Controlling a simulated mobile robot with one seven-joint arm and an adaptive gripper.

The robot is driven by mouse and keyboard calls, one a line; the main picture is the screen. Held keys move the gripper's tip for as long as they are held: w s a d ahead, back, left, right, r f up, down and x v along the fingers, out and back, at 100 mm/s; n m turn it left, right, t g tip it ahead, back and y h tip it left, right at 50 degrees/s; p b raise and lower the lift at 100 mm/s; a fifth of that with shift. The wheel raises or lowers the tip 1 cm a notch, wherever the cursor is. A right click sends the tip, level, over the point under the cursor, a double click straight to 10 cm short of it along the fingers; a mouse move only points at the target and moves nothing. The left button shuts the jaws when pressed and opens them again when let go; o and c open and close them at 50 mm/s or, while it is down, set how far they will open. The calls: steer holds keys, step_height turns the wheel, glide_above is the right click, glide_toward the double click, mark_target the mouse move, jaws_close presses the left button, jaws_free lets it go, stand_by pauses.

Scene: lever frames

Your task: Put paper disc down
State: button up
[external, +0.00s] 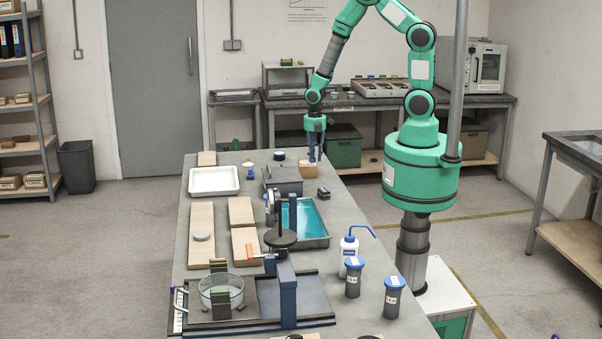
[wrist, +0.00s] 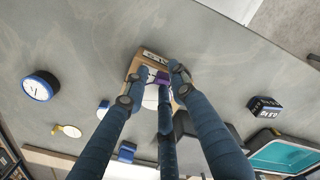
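My gripper (external: 313,158) points down over a small wooden box (external: 308,171) at the far right part of the long table. In the wrist view its blue fingers (wrist: 161,72) reach over this box (wrist: 133,68), which has a dark label on its far edge. The fingertips are apart, with a small purple piece (wrist: 162,78) between them. A white, round-edged surface (wrist: 150,98) shows between the fingers and may be the paper disc. The fingers cover much of it, so I cannot tell whether they hold it or it lies in the box.
Near the box are a blue-rimmed round item (wrist: 40,86), a small dark block (external: 323,193) and a grey container (external: 283,180). A white tray (external: 214,181), wooden boards (external: 201,220) and a teal-filled tray (external: 326,232) occupy the table.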

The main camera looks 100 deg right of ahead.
step_height(320, 180, up, 12)
steer(key=p, duration=0.1)
steer(key=shift+r, duration=0.15)
stand_by(0.6)
stand_by(0.5)
steer(key=a+r+m+t, duration=0.25)
steer(key=a+r, duration=0.35)
steer(key=r, duration=0.4)
steer(key=a+r+m+t, duration=0.1)
steer(key=a+r+m, duration=0.4)
steer(key=r, duration=0.5)
steer(key=s+a+r+m+t, duration=0.2)
steer(key=s+a+r+m, duration=0.3)
steer(key=s+a+r, duration=0.6)
steer(key=shift+r, duration=0.4)
